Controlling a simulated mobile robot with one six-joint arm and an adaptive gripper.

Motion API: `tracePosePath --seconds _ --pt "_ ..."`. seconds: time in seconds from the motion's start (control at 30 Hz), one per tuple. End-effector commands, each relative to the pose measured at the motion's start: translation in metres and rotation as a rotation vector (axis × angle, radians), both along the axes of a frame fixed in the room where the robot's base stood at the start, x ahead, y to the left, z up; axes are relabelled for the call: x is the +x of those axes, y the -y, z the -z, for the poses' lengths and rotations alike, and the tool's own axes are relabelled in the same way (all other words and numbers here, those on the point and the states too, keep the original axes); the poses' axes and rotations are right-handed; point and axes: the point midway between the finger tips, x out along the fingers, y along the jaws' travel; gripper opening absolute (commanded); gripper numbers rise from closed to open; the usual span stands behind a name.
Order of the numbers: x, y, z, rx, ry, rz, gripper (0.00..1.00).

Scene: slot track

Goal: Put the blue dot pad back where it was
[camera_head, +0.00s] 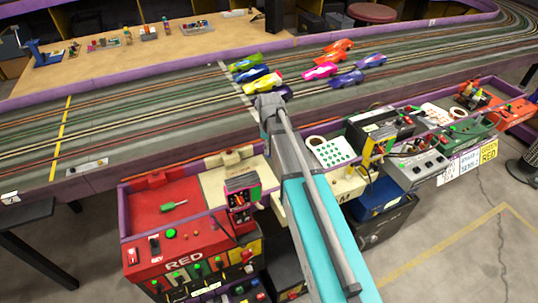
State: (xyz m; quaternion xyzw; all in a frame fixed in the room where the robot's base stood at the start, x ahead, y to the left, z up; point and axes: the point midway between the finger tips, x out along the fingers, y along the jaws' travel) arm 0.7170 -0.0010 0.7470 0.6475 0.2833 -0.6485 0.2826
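My arm reaches from the lower right up to the slot track, and my gripper (268,102) is at its far end, over the track's near lanes beside the parked cars. The gripper is small and seen from behind, so its fingers and anything between them are hidden. I cannot make out a blue dot pad. A white pad with green dots (332,152) lies on the bench right of my arm. Another pale pad (436,112) lies farther right, its marks too small to read.
Several toy cars, including a yellow one (263,82) and an orange one (338,47), stand on the track. A red station (175,210) with a purple rim is left of my arm. Control boxes (415,150) crowd the right bench. The track's left stretch is clear.

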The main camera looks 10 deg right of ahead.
Motion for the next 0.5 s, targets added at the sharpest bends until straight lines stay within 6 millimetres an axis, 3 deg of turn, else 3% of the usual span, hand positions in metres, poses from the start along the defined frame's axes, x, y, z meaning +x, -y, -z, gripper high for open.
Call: tracePosePath --seconds 0.3,0.5 --pt "0.002 0.004 0.029 0.0 0.0 0.0 0.0" --pt "0.002 0.004 0.036 0.0 0.0 0.0 0.0"
